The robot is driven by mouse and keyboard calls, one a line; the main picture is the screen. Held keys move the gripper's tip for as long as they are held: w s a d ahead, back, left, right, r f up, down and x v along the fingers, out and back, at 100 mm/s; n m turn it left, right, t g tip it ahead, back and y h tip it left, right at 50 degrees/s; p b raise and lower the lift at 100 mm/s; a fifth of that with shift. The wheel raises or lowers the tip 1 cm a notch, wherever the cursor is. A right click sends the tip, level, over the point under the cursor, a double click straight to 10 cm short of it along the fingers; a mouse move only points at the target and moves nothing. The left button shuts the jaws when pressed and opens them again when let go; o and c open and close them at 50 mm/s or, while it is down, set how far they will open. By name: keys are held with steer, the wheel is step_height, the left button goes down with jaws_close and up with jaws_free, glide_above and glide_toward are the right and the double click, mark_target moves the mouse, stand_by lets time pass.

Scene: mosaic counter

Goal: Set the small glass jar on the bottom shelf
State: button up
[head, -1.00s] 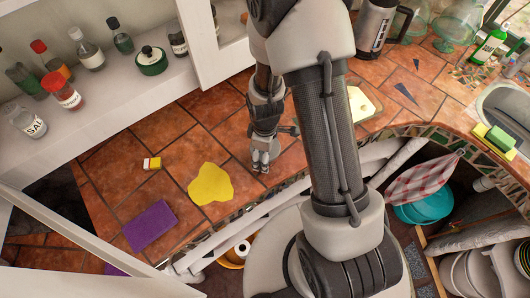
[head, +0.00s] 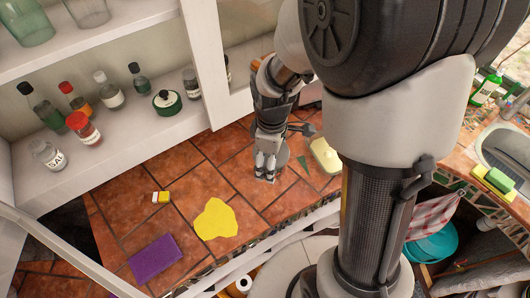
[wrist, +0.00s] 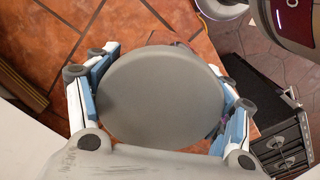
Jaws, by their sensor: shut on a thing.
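My gripper (head: 265,176) is over the tiled counter, right of a yellow patch. In the wrist view its fingers stand on both sides of a broad, round, flat grey top (wrist: 162,96), and it is shut on this thing. I take it for the small glass jar's lid; its sides are hidden beneath. In the head view a grey round edge (head: 283,156) shows just behind the fingers. The bottom shelf (head: 130,132) is the white ledge at the left, apart from my gripper, with several bottles and jars on it.
An upper shelf (head: 95,38) holds glass jars. A white cabinet door or frame (head: 208,65) stands between the shelf and my arm. The shelf's front strip is bare.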

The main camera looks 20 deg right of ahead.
steer(key=shift+r, duration=0.25)
steer(key=w+f+m+b, duration=0.5)
steer(key=f+m+b, duration=0.5)
steer(key=f+m, duration=0.1)
steer(key=shift+f, duration=0.3)
